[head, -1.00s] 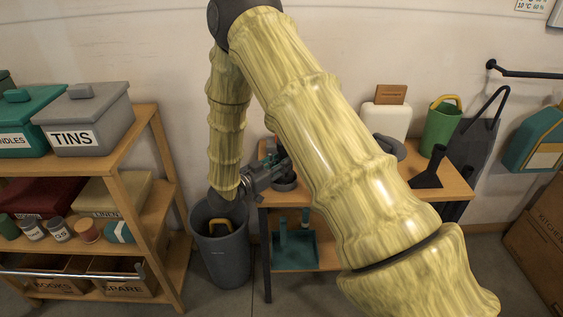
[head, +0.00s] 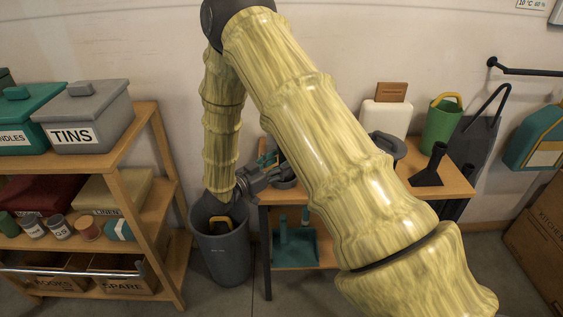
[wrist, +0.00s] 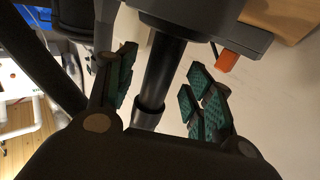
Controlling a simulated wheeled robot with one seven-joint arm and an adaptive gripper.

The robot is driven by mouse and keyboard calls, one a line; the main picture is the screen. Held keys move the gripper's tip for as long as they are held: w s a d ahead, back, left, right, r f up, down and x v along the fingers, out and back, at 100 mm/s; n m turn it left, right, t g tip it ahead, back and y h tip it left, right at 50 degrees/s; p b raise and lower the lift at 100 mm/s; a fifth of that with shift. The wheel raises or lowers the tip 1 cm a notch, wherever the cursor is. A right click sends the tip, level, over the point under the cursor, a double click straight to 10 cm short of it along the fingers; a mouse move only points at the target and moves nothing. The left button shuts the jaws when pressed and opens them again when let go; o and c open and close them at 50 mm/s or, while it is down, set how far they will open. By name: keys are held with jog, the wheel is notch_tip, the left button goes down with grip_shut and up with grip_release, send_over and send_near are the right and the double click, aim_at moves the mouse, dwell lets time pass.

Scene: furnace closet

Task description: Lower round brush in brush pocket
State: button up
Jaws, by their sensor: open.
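My gripper (head: 275,166) is at the left end of the wooden bench, mostly side-on in the head view. In the wrist view my gripper (wrist: 160,88) is open, with teal-padded fingers on either side of a black tube (wrist: 163,70) with a wider collar. A gap shows between the tube and both pads. The tube may be the round brush's neck; its bristles are not visible. A dark grey holder-like block (wrist: 205,28) with an orange tab lies beyond it. I cannot tell which part is the brush pocket, or whether the brush is seated.
The bench (head: 400,190) carries a black flat nozzle (head: 430,168), a white container (head: 385,118) and a green can (head: 440,125). A grey bin (head: 220,255) stands left of it, under my arm. A teal dustpan (head: 295,248) is on the lower shelf. Labelled shelves stand left.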

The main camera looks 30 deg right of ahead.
jog(key=s+a, duration=0.2)
jog(key=a, duration=0.8)
